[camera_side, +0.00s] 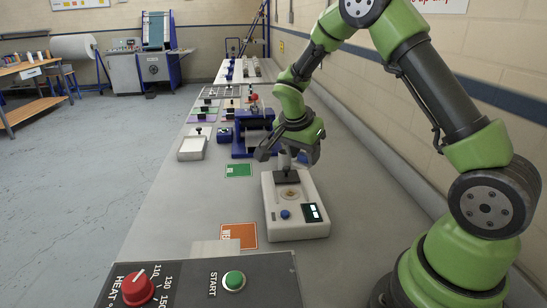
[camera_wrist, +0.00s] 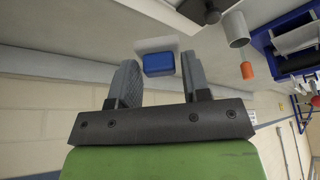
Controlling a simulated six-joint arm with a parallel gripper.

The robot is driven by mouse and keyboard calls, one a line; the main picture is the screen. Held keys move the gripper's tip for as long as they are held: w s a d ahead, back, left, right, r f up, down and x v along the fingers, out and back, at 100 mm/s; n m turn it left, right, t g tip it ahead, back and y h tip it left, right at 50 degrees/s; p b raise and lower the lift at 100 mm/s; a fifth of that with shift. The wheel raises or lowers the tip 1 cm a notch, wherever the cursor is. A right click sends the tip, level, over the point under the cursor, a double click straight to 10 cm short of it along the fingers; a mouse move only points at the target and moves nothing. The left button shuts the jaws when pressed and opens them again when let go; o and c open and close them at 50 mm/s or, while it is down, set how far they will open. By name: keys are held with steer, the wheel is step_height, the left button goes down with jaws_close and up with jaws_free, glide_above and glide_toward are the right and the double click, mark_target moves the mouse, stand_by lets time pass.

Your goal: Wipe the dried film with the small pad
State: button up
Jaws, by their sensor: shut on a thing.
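My gripper (camera_side: 287,158) points down over a white bench instrument (camera_side: 318,226) in the side view. The wrist view shows its two grey fingers (camera_wrist: 160,84) on either side of a small blue block with a pale flat piece beyond it, which I take to be the small pad (camera_wrist: 158,64). The gripper is shut on it. In the side view the pad is mostly hidden by the fingers. A tan patch, apparently the dried film (camera_side: 290,192), lies on the instrument just in front of a dark square plate (camera_side: 287,177) under the gripper. I cannot tell whether anything touches there.
A blue-framed device (camera_side: 254,135) stands just behind the instrument. An orange card (camera_side: 239,235) and a control panel (camera_side: 200,283) are in front. The wall runs along the right.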

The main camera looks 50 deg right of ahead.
steer(key=shift+s+d+f, duration=0.1)
steer(key=shift+s, duration=0.05)
glide_above(305, 191)
steer(key=a, duration=0.2)
steer(key=shift+d+f, duration=0.15)
steer(key=shift+f, duration=1.45)
steer(key=shift+d+f, duration=0.1)
steer(key=shift+f, duration=1.5)
steer(key=shift+w+a+f, duration=0.15)
steer(key=shift+f, duration=0.25)
steer(key=shift+w+a+f, duration=0.1)
steer(key=shift+f, duration=0.25)
steer(key=shift+c, duration=0.2)
steer(key=shift+w+a, duration=1.75)
steer(key=s+d, duration=0.4)
steer(key=shift+r, duration=4.15)
